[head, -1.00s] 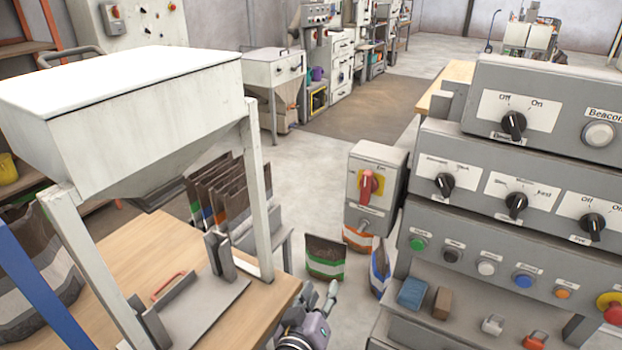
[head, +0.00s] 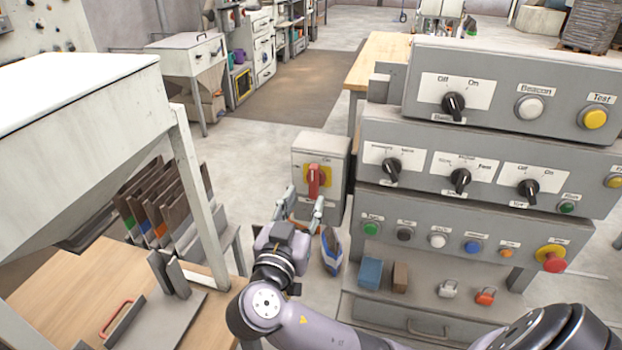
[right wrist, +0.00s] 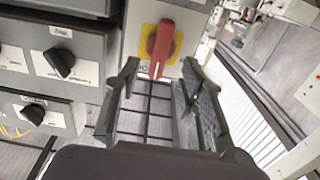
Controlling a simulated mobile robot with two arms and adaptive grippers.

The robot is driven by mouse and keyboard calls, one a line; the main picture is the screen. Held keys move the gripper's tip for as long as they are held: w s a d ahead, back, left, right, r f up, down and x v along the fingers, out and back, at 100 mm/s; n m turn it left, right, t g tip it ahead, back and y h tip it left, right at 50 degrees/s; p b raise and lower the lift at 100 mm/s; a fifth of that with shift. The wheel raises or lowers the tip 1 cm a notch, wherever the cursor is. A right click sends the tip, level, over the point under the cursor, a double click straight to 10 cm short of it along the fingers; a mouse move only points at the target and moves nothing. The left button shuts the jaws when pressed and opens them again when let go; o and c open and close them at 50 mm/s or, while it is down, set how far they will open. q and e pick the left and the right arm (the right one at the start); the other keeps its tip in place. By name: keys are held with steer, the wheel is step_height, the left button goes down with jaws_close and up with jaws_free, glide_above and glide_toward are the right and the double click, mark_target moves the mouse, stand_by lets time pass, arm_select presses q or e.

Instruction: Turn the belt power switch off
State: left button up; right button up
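A grey switch box (head: 329,160) stands left of the control console. On its front is a red rotary handle (head: 314,181) on a yellow plate, pointing roughly up and down, with an "On" mark at upper right; the other lettering is too small to read. My right gripper (head: 304,206) is in front of the box, just below the handle, with its fingers apart. In the right wrist view, the red handle (right wrist: 160,46) lies beyond the fingertips of the open gripper (right wrist: 160,76), slightly tilted, with nothing visibly between the fingers. My left gripper is not in view.
The grey console (head: 480,145) with several black knobs and coloured buttons stands close on the right. A blue-and-white bag (head: 331,252) stands below the box. A wooden table (head: 60,290) with a white hopper (head: 80,120) is on the left. Free floor lies behind.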

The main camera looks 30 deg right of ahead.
mark_target(312, 184)
steer(key=p+x, duration=0.1)
steer(key=x, duration=0.5)
steer(key=shift+w, duration=0.1)
steer(key=shift+c, duration=0.2)
jaws_close()
